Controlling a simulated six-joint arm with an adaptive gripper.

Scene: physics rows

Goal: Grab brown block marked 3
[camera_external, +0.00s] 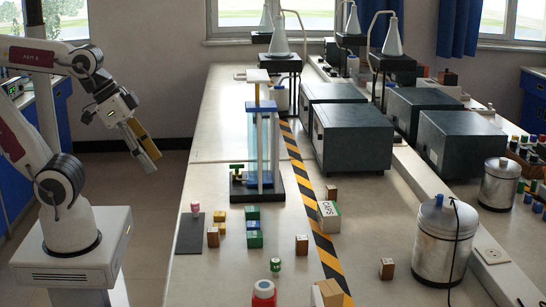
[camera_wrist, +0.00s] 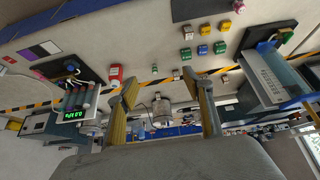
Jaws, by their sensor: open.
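Several brown wooden blocks stand on the bench in the external view: one at the left (camera_external: 213,237), one near the middle (camera_external: 301,244), one farther right (camera_external: 387,268) and one by the striped tape (camera_external: 332,192). Their marks are too small to read, so I cannot tell which is marked 3. My gripper (camera_external: 146,145) is left of the bench, in the air, apart from all blocks. In the wrist view my gripper (camera_wrist: 164,92) has its two yellow-padded fingers spread wide, with no block held between them.
Green, blue and yellow blocks (camera_external: 254,226) sit near the left brown block. Grey boxes line the back right.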

